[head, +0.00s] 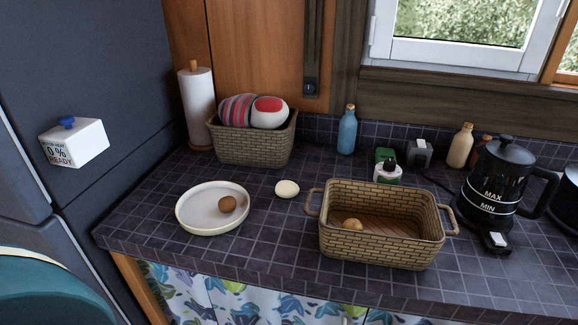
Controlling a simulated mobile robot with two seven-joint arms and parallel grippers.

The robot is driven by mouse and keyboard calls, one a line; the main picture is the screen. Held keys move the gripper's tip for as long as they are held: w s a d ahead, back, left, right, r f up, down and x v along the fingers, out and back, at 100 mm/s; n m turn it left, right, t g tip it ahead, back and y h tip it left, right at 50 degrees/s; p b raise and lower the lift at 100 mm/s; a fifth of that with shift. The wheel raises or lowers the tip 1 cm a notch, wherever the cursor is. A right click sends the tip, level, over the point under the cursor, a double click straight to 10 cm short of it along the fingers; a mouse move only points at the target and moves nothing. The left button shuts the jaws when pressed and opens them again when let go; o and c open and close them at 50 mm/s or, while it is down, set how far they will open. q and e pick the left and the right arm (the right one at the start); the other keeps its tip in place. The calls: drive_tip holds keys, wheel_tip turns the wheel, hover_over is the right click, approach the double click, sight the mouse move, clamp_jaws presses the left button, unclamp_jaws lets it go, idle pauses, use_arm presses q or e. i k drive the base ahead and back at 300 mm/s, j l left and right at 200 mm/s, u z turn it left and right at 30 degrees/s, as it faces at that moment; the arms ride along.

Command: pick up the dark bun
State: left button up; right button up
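The dark bun (227,204) is small, round and brown. It sits on the white round plate (193,222) at the left of the tiled counter. A lighter tan bun (352,225) lies inside the front wicker basket (375,249). A pale cream, egg-like or bun-like piece (287,189) lies on the counter between the plate and that basket. Neither of my grippers shows in the head view.
A second basket (253,150) with rolled cloths and a paper towel roll (197,108) stand behind the plate. A blue bottle (347,130), small bottles and a black kettle (498,190) stand at the back and right. The counter around the plate is mostly clear.

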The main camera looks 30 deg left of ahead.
sight(228, 204)
drive_tip(key=u, duration=1.3)
